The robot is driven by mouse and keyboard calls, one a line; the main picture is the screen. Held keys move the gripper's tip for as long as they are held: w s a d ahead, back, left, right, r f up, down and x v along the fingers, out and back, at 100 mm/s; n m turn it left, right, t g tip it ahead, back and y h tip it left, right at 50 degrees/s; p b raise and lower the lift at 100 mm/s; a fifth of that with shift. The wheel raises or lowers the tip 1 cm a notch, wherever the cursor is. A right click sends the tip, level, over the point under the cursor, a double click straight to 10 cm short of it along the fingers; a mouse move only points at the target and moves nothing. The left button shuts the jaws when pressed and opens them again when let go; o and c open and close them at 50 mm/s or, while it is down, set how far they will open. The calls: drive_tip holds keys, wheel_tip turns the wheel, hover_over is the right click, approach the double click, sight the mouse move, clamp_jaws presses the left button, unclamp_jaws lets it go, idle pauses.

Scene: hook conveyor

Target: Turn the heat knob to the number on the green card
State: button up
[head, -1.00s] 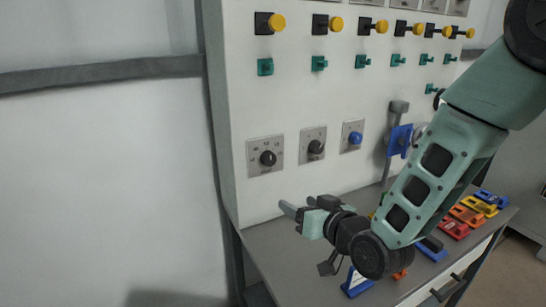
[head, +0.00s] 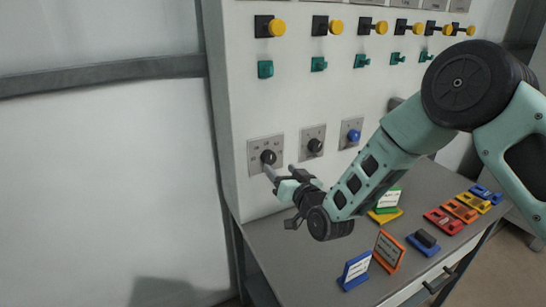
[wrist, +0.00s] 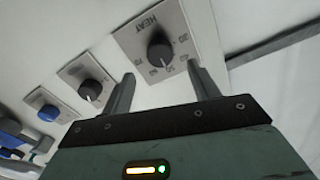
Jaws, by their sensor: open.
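The heat knob (head: 268,157) is a black round knob on a grey square plate, leftmost in the lower row of the white panel. It also shows in the wrist view (wrist: 160,52) under the word HEAT, with numbers around it. My gripper (head: 270,172) is open just in front of and below the knob in the head view. In the wrist view, its two fingers (wrist: 160,72) are apart, on either side below the knob, not visibly touching it. The green card (head: 387,199) stands on the bench behind my forearm; its writing is too small to read.
A second black knob (head: 315,145) and a blue knob (head: 354,135) are to the right. Blue (head: 355,271) and orange (head: 389,250) cards stand on the grey bench (head: 300,262). Coloured blocks lie farther right. Yellow buttons (head: 277,26) and green switches are above.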

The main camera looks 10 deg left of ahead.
sight(271, 160)
drive_tip(key=shift+p+x, duration=0.65)
drive_tip(key=shift+x, duration=2.3)
drive_tip(key=c, duration=1)
